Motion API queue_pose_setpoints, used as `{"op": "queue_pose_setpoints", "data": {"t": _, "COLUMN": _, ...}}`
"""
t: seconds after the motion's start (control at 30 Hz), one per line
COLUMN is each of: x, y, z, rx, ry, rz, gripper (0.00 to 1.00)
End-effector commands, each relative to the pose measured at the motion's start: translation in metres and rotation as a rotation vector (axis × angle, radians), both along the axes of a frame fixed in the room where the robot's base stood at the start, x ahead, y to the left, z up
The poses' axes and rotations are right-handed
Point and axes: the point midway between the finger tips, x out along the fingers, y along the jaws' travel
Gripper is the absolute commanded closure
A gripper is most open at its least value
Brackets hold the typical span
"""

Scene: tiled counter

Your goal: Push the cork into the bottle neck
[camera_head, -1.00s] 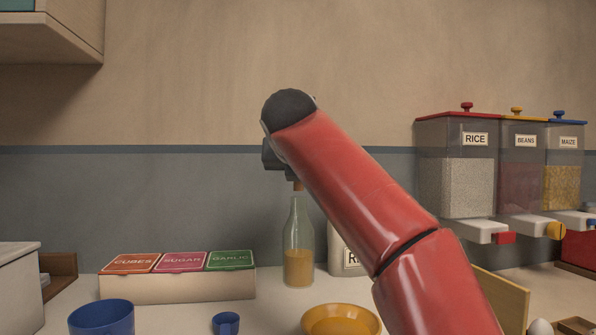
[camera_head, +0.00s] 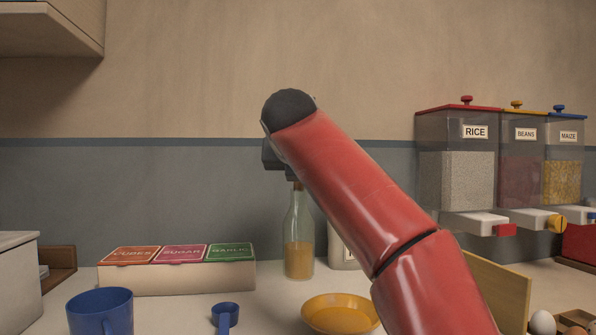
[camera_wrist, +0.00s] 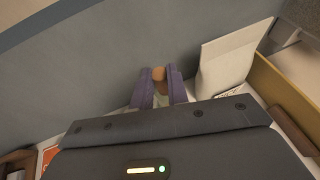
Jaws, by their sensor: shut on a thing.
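A clear glass bottle (camera_head: 299,240) with amber liquid in its lower part stands upright on the counter. My gripper (camera_wrist: 159,84) is shut on the brown cork (camera_wrist: 159,73), which sits between two purple-grey fingers in the wrist view. In the head view the cork (camera_head: 298,187) shows just below the gripper, at the top of the bottle neck and in line with it. I cannot tell whether the cork's lower end touches the rim or is inside it. My red arm hides most of the fingers in the head view.
A box with coloured lids (camera_head: 177,279) is left of the bottle. Grain dispensers (camera_head: 457,178) are at right.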

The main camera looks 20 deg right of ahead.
Motion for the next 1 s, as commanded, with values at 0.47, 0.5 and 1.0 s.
{"op": "queue_pose_setpoints", "data": {"t": 0.47, "x": 0.0, "y": 0.0, "z": -0.012, "rx": 0.0, "ry": 0.0, "rz": 0.001, "gripper": 1.0}}
{"op": "queue_pose_setpoints", "data": {"t": 0.5, "x": 0.0, "y": 0.0, "z": -0.013, "rx": 0.0, "ry": 0.0, "rz": 0.001, "gripper": 1.0}}
{"op": "queue_pose_setpoints", "data": {"t": 1.0, "x": 0.0, "y": 0.0, "z": -0.012, "rx": 0.0, "ry": 0.0, "rz": 0.0, "gripper": 0.59}}
